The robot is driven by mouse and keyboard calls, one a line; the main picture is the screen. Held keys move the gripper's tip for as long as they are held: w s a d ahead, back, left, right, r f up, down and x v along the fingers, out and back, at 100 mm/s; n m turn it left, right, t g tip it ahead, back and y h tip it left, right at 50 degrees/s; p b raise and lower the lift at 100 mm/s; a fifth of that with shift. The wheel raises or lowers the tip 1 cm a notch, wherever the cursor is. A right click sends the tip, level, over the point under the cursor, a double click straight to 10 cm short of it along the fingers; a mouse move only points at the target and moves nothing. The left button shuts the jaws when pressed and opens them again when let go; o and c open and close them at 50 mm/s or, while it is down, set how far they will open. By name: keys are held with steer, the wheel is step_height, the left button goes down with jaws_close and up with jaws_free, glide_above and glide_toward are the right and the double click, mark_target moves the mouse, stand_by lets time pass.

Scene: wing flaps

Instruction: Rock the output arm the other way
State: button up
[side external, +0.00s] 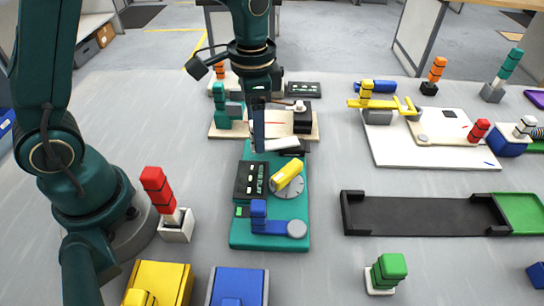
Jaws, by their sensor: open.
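My gripper (258,145) points down over the far end of a teal board (240,220), with its fingers in front of a wooden board. It looks empty; its finger gap is hard to see. The teal board carries a blue lever (270,226) with a grey round pivot, and a yellow handle (287,176) on a grey dial. On a white board (385,150) at the right, a yellow bar (385,104) with a yellow upright knob lies roughly level, apart from my gripper. I cannot tell which of these levers is the output arm.
A wooden board (220,130) with small mechanisms stands behind the gripper. A black tray (420,214) lies at the right. Red (158,190) and green (388,268) block handles stand near the front. Yellow and blue boxes are at the front left.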

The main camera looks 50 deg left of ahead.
steer(key=shift+r, duration=0.1)
steer(key=shift+r, duration=2.5)
steer(key=shift+r, duration=0.15)
steer(key=s+r+n+t, duration=0.2)
steer(key=s+n, duration=0.1)
steer(key=s, duration=0.3)
steer(key=s+a+r+n+t, duration=0.1)
steer(key=s+n+t, duration=0.1)
steer(key=s, duration=0.3)
steer(key=shift+s+a+r+n+t, duration=0.2)
steer(key=shift+s+r+n+t, duration=0.2)
steer(key=shift+t, duration=0.4)
